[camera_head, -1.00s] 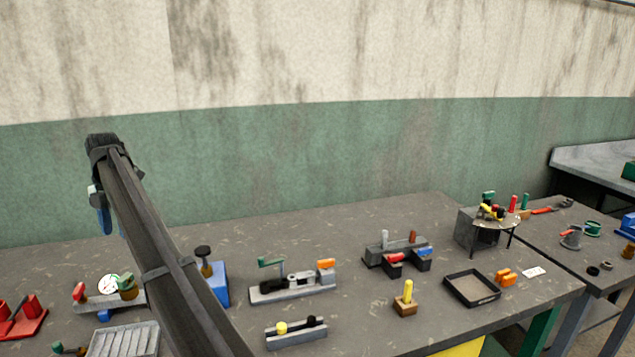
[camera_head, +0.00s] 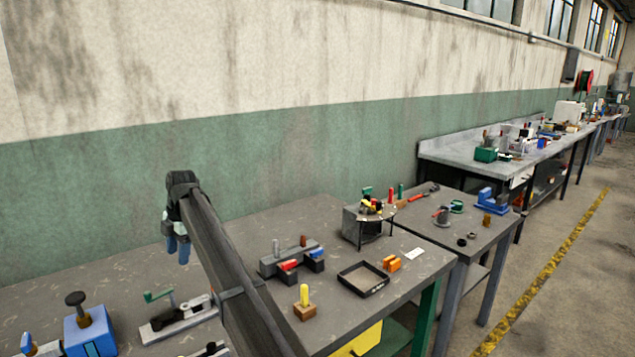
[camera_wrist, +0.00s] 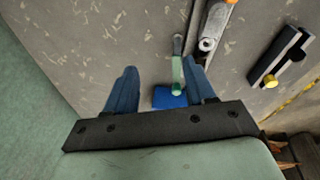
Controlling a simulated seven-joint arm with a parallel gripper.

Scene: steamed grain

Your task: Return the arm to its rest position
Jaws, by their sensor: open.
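My gripper (camera_head: 178,246) hangs at the end of my dark arm, left of centre in the head view. Its blue fingers point down, above the back part of the grey workbench (camera_head: 60,287). In the wrist view my gripper (camera_wrist: 162,72) has its two blue fingers spread apart. A green handle (camera_wrist: 177,75) and a blue block (camera_wrist: 168,98) appear between and below them. Nothing is seen clamped in the fingers. My arm hides part of the bench in the head view.
Left on the bench are a blue block with a dark knob (camera_head: 88,330) and a green-levered grey fixture (camera_head: 180,318). Right of my arm are a wooden block with a yellow peg (camera_head: 304,305), a black tray (camera_head: 363,290) and orange blocks (camera_head: 392,262). A wall stands behind.

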